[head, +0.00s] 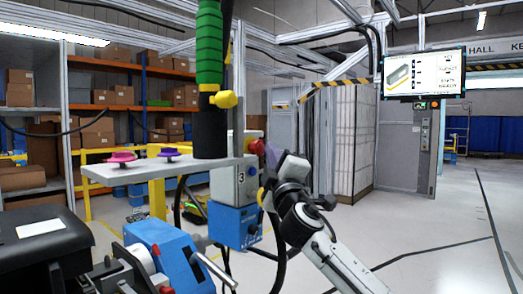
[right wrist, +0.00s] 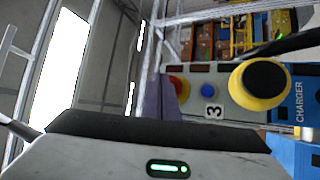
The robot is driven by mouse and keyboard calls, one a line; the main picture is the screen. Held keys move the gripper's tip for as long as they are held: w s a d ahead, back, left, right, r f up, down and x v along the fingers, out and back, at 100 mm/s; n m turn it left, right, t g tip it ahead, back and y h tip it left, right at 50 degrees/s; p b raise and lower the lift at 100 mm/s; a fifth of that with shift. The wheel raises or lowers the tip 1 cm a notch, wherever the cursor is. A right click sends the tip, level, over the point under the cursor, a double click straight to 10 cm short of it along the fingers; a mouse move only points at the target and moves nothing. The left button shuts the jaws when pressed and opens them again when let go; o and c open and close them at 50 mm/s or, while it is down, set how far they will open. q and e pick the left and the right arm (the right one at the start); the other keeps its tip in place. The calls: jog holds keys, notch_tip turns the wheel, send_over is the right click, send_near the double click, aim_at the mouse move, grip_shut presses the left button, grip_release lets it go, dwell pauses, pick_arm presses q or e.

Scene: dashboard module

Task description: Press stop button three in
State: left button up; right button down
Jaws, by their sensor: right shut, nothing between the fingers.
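The grey stop box with label 3 (head: 240,203) hangs on a post in the middle of the head view. Its red stop button (head: 256,146) sticks out at the upper right side. In the right wrist view the red button (right wrist: 179,88) is partly hidden behind my gripper's finger. My right gripper (head: 271,156) is shut and empty, its tip right at the red button; I cannot tell whether they touch or how far in the button is. In the right wrist view, my gripper finger (right wrist: 158,108) shows beside the button. My left gripper is not in view.
A small blue button (right wrist: 207,87) and a black knob with a yellow ring (right wrist: 265,82) sit on the same box. A blue charger box (head: 236,226) hangs below. A grey shelf (head: 135,170) with pink and purple knobs is to the left. Open floor lies right.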

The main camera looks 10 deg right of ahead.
jog(key=shift+w+a, duration=0.15)
jog(key=shift+w+a, duration=0.25)
jog(key=shift+w, duration=0.1)
dwell(0.7)
jog(key=shift+s+d, duration=0.1)
jog(key=shift+s, duration=0.05)
jog(key=shift+s+d, duration=0.4)
jog(key=shift+s, duration=0.15)
jog(key=s+d+p, duration=0.1)
jog(key=s, duration=0.1)
jog(key=s+d+p, duration=0.1)
jog(key=s+d, duration=0.1)
dwell(0.4)
dwell(0.5)
